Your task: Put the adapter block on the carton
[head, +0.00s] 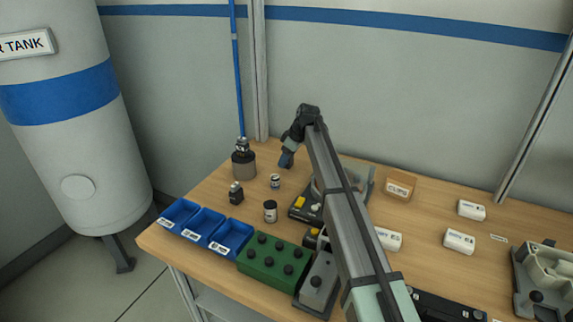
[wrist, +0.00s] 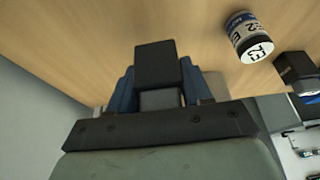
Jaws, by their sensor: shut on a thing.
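My gripper (head: 286,159) hangs above the back left part of the bench in the head view, left of the carton and apart from it. In the wrist view its blue fingers (wrist: 157,88) are shut on a dark, square-faced block, which I take for the adapter block (wrist: 157,64). In the head view the block is too small to tell from the fingertips. The carton (head: 428,188), a small brown box with a "CLIPS" label, stands at the back of the bench, right of my arm. Its top looks bare. The carton is not recognisable in the wrist view.
A small labelled can (wrist: 248,38) stands near my gripper. Blue bins (head: 180,213), a green knobbed block (head: 272,260) and a round grey-brown part (head: 243,164) stand left. White boxes (head: 459,241) lie right of the arm. Bare wood surrounds the carton's right side.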

